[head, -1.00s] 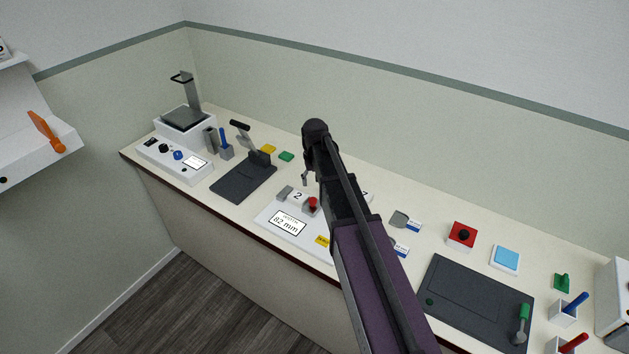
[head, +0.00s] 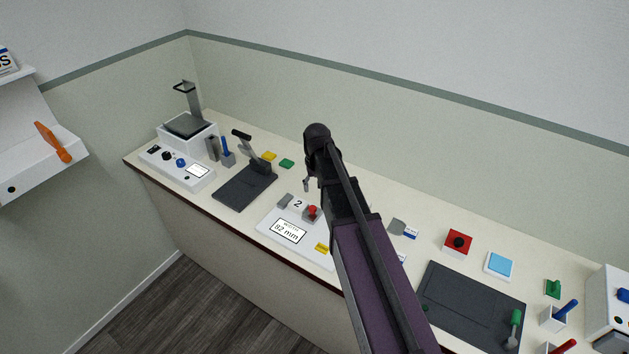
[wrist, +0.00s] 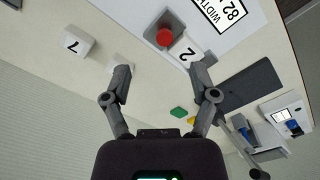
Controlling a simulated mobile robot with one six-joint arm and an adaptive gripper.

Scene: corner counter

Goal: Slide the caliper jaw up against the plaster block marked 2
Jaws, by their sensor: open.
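The caliper gauge has a white base with a display (head: 288,231) reading 82 mm. Its sliding jaw is a grey block with a red knob (head: 311,211), also in the wrist view (wrist: 165,37). The white plaster block marked 2 (head: 297,204) stands between this jaw and a grey fixed jaw (head: 285,200). In the wrist view block 2 (wrist: 184,54) is close to the sliding jaw; I cannot tell if they touch. My gripper (wrist: 164,67) is open and empty, its fingers wide apart. In the head view its tip (head: 307,184) is just behind the gauge, partly hidden by my arm.
A white block marked 7 (wrist: 76,42) and another white block (wrist: 120,62) behind the left finger stand nearby. A dark plate with a lever (head: 246,187) lies left of the gauge. Yellow (head: 269,156) and green (head: 287,163) pieces lie behind. A dark mat (head: 470,305) is right.

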